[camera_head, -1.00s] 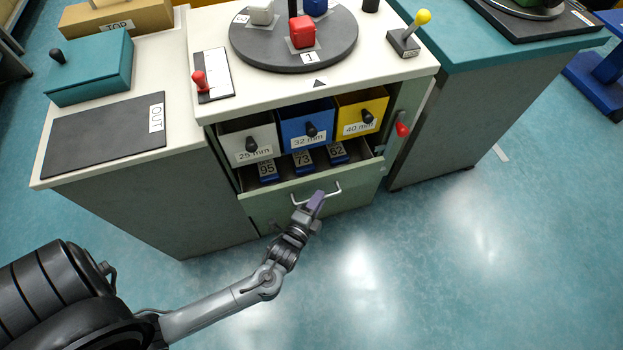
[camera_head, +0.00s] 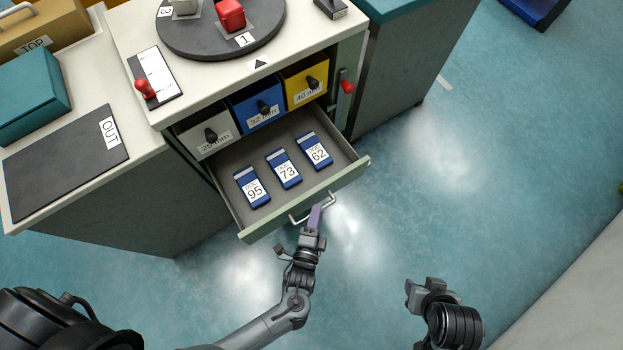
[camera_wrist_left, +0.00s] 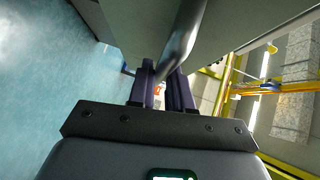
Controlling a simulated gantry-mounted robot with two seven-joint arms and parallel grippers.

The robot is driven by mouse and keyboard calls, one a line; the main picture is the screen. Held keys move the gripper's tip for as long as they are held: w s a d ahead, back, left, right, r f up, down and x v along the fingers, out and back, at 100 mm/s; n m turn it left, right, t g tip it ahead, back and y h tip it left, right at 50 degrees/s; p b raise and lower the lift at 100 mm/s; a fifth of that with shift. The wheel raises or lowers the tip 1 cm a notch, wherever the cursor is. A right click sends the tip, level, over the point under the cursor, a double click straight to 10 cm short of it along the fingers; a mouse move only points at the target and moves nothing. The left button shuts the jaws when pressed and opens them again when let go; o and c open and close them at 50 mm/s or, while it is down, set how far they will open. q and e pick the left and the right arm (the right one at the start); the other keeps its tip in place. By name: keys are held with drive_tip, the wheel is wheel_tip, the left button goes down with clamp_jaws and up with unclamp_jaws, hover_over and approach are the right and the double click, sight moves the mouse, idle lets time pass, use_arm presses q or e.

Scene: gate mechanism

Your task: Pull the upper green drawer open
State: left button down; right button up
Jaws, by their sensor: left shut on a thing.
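The upper green drawer (camera_head: 305,202) stands well open below the coloured bins, its grey tray showing. Its metal bar handle (camera_head: 328,203) is on the front face. My left gripper (camera_head: 315,216) is at the handle. In the left wrist view the handle bar (camera_wrist_left: 183,40) runs between the purple fingers of the left gripper (camera_wrist_left: 163,85), which are shut on it. Three blue blocks (camera_head: 284,169) labelled 95, 73 and 62 lie inside the drawer. My right gripper (camera_head: 418,294) is at the lower right, over the floor, apart from everything; its fingers are not clear.
White, blue (camera_head: 262,106) and yellow bins sit just above the drawer. A red-knobbed lever (camera_head: 346,86) is on the cabinet's right side. A turntable (camera_head: 205,35) stands on top. The floor in front and to the right is clear.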

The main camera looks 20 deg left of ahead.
use_arm(q)
drive_tip(key=c, duration=1.1)
unclamp_jaws()
drive_tip(key=shift+s, duration=0.1)
drive_tip(key=p+v, duration=0.3)
drive_tip(key=v, duration=0.7)
drive_tip(key=shift+s, duration=0.3)
drive_tip(key=shift+r, duration=0.1)
